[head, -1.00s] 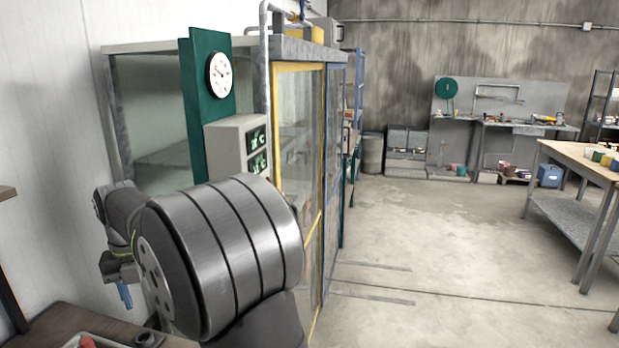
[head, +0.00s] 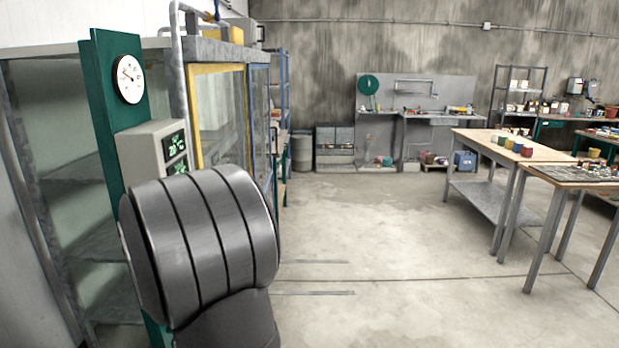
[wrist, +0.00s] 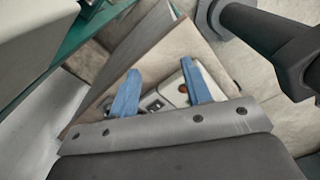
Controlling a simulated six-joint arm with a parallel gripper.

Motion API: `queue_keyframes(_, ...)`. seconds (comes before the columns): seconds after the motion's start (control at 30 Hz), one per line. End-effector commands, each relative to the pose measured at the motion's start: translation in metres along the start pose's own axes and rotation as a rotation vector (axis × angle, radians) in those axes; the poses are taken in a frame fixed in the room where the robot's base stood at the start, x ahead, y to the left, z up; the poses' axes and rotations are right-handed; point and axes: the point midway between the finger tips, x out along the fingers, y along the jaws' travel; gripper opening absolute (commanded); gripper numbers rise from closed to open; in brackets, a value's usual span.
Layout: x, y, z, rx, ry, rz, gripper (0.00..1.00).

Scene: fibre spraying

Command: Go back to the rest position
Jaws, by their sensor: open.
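My gripper (wrist: 163,92) shows in the wrist view with its two blue fingers apart and nothing between them. Beyond the fingers is a wooden surface (wrist: 158,52) with a pale grey thing (wrist: 202,78) bearing a red spot, seen only in part behind the right finger. In the head view my gripper is hidden; a large dark link of my arm fills the lower left.
A glass cabinet (head: 218,108) with a yellow frame stands close behind my arm. A green post with a dial (head: 129,79) and a grey display box (head: 150,150) stand beside it. Worktables (head: 485,142) are at the right. The middle floor (head: 380,225) is clear.

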Motion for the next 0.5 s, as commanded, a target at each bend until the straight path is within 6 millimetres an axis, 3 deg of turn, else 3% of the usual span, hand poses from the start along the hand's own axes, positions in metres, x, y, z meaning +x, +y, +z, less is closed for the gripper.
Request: queue_keyframes(0.5, 0.051, -0.046, 0.08, 0.599, 0.001, -0.002, 0.44)
